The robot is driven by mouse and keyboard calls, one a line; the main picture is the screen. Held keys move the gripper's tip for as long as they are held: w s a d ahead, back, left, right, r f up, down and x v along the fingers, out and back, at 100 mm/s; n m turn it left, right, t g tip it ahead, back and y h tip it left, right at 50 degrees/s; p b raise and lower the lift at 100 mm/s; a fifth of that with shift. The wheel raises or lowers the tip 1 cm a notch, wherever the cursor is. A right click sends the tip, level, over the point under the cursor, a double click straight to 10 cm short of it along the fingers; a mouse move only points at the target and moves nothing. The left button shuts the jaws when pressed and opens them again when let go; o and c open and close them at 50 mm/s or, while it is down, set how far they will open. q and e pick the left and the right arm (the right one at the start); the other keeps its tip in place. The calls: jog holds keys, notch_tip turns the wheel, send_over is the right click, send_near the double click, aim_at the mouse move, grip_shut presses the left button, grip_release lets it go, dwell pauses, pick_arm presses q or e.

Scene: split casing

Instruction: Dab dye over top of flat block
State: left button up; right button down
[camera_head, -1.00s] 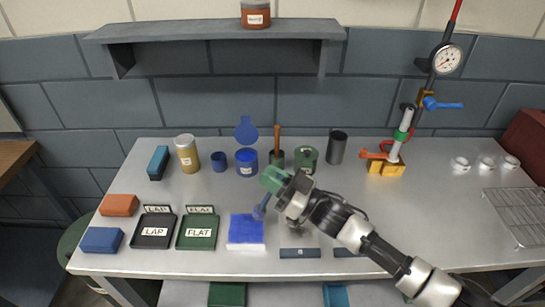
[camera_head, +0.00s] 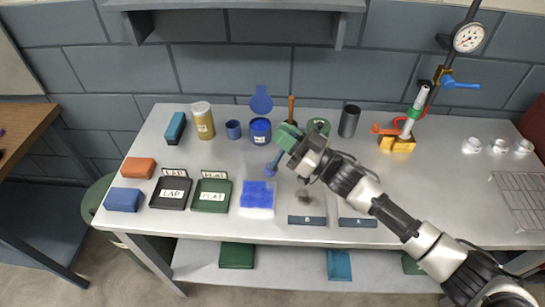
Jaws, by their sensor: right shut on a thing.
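My right gripper (camera_head: 288,138), green at its tip, is shut on a blue dauber (camera_head: 273,166) and holds it with its head pointing down. The dauber's head is just beyond the upper right edge of the flat block (camera_head: 257,212); I cannot tell its height exactly. The block lies at the table's front, with uneven blue dye over most of its top and a white strip along its near side. The blue dye pot (camera_head: 260,131) stands behind, its round lid (camera_head: 261,101) raised. My left gripper is not in view.
A black LAP tray (camera_head: 170,193) and a green FLAT tray (camera_head: 211,196) stand left of the block. Dark plates marked B (camera_head: 307,220) and A (camera_head: 358,222) lie to the right. Jars, including a tan one (camera_head: 203,121), line the back. A gauge stand (camera_head: 397,144) is at right.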

dwell(0.3)
jog(key=w, duration=0.1)
jog(key=w+d, duration=0.1)
jog(key=w, duration=0.1)
jog(key=shift+d+f+m, duration=0.3)
jog(key=shift+f+m, duration=0.1)
